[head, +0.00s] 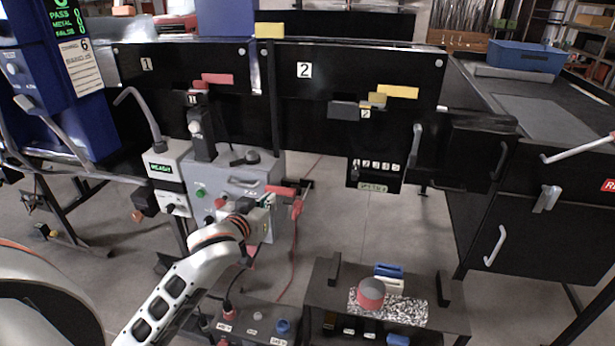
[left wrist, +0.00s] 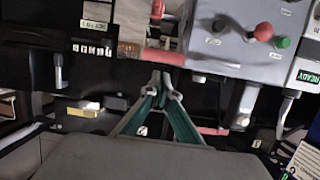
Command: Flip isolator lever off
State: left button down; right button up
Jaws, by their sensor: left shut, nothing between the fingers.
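A red lever (head: 284,191) sticks out from the right side of the grey control box (head: 232,177). I take it for the isolator lever. In the left wrist view, which looks upside down, a red bar (left wrist: 163,57) sits beside the grey box (left wrist: 232,45). My left gripper (head: 266,203) is at the box's right front, close to the lever. In the wrist view its fingertips (left wrist: 160,80) are together and empty, just beside the red bar; I cannot tell whether they touch it. My arm and gripper hide part of the box's lower front. My right gripper is not in view.
The box carries a green button (head: 200,192) and knobs. A white READY unit (head: 167,170) stands left of it. Open floor lies between.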

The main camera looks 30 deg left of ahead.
aim_at(280, 192)
pick_arm(q)
jog(key=shift+n, duration=0.4)
jog(key=r, duration=0.1)
jog(key=w+r, duration=0.1)
jog(key=r, duration=0.2)
jog(key=shift+w+a+r, duration=0.15)
jog(key=shift+w+a, duration=0.1)
jog(key=shift+w, duration=0.15)
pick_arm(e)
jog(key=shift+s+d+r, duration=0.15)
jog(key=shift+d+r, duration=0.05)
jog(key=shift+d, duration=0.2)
